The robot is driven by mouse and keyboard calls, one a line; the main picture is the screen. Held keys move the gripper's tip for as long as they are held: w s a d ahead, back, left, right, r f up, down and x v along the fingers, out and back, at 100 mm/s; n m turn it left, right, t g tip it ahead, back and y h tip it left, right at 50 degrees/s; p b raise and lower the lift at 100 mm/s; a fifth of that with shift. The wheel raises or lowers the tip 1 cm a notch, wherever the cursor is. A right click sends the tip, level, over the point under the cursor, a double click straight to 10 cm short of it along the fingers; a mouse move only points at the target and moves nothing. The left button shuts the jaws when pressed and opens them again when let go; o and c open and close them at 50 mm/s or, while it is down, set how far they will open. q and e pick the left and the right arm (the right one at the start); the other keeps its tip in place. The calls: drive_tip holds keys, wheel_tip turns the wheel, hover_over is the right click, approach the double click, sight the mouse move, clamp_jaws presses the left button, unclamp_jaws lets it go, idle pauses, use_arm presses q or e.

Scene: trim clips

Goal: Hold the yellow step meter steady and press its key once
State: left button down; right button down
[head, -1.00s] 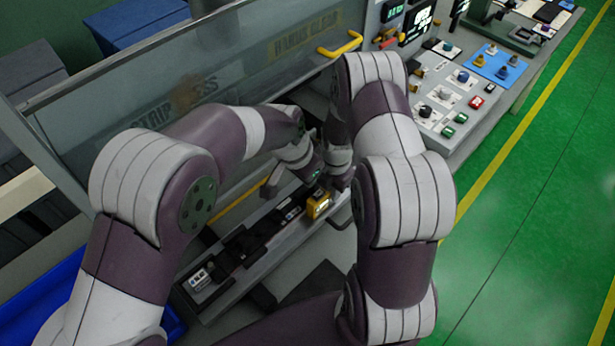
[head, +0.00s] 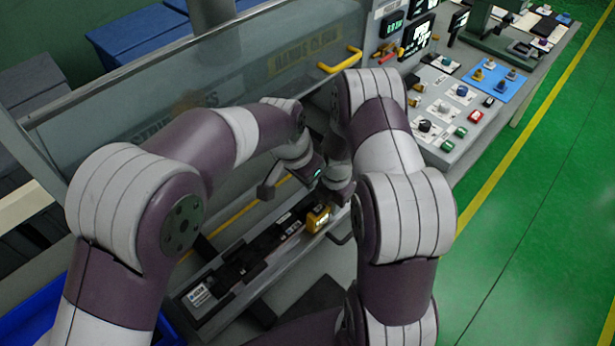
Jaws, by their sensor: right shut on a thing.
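The yellow step meter (head: 318,219) is a small block with a light face, at the right end of a dark strip of parts on the grey bench. My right gripper (head: 338,202) comes down from above and behind it and is shut at the meter; the arm hides much of the grip. My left gripper (head: 287,183) hangs above the strip, just left of the meter and apart from it. Its fingertips are small and dark, so their gap is unclear. The meter's key cannot be made out.
A clear guard panel (head: 200,95) with a yellow handle (head: 341,62) stands behind the bench. A control console (head: 440,110) with buttons is at right. A black and white part (head: 200,294) lies at the strip's left end. A blue bin (head: 30,312) is at lower left.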

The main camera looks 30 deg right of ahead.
drive_tip(key=shift+s+f, duration=0.1)
drive_tip(key=shift+s, duration=0.05)
drive_tip(key=c, duration=1.1)
unclamp_jaws()
drive_tip(key=shift+c, duration=0.2)
drive_tip(key=shift+o, duration=0.6)
drive_tip(key=shift+w, duration=0.2)
wheel_tip(320, 180, up, 12)
